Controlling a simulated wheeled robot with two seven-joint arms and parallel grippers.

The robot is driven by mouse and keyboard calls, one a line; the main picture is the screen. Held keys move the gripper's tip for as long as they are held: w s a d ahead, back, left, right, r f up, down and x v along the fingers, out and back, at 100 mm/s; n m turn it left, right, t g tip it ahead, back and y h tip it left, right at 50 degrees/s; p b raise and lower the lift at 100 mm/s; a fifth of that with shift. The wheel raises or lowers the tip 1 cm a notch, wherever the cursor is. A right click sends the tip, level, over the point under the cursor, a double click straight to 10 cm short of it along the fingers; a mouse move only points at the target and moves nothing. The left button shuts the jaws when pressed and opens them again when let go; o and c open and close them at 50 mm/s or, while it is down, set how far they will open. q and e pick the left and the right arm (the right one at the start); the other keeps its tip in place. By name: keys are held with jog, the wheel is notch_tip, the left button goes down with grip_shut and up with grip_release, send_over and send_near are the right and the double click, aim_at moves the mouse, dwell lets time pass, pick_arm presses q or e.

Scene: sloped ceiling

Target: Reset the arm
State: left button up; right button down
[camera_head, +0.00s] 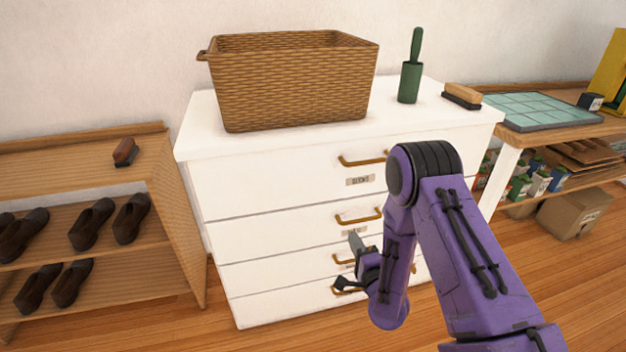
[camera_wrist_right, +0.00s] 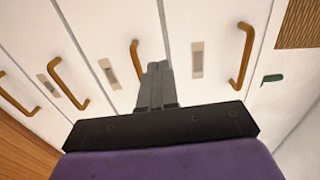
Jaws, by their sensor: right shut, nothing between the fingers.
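My right arm comes in from the lower right in the head view, bent at a purple elbow. My right gripper (camera_head: 352,262) is in front of the lower drawers of the white dresser (camera_head: 265,220). In the right wrist view, my right gripper (camera_wrist_right: 157,85) is shut, its fingers together and nothing between them. The fingers point toward the drawer fronts, overlapping the lower end of one brass handle (camera_wrist_right: 136,62) in the picture; I cannot tell whether they touch it. All visible drawers look closed. My left gripper is not in view.
On the dresser top stand a wicker basket (camera_head: 295,85), a green lint-roller-like object (camera_head: 410,80) and a brush (camera_head: 462,95). A wooden shoe rack (camera_head: 170,215) stands at the left. A wooden bench (camera_head: 545,133) at the right holds a tiled board (camera_head: 540,110), with a cardboard box (camera_head: 575,215) below.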

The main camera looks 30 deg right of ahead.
jog(key=s+a+f+n+g+y+p, duration=0.1)
jog(key=s+a+f+n+g+p, duration=0.25)
jog(key=s+n+g, duration=0.2)
jog(key=s+a+f+n+g+p, duration=0.2)
jog(key=s+f+n+g, duration=0.25)
jog(key=s+n, duration=0.2)
jog(key=s+a+n+g+p, duration=0.1)
jog(key=s+a+g+p, duration=0.1)
jog(key=s, duration=0.5)
jog(key=s+a+n+g+p, duration=0.1)
jog(key=s+a+g+p, duration=0.1)
jog(key=s, duration=0.6)
jog(key=shift+a+n+y+p, duration=0.3)
jog(key=shift+a+p, duration=0.05)
jog(key=shift+p, duration=0.35)
jog(key=shift+s, duration=0.1)
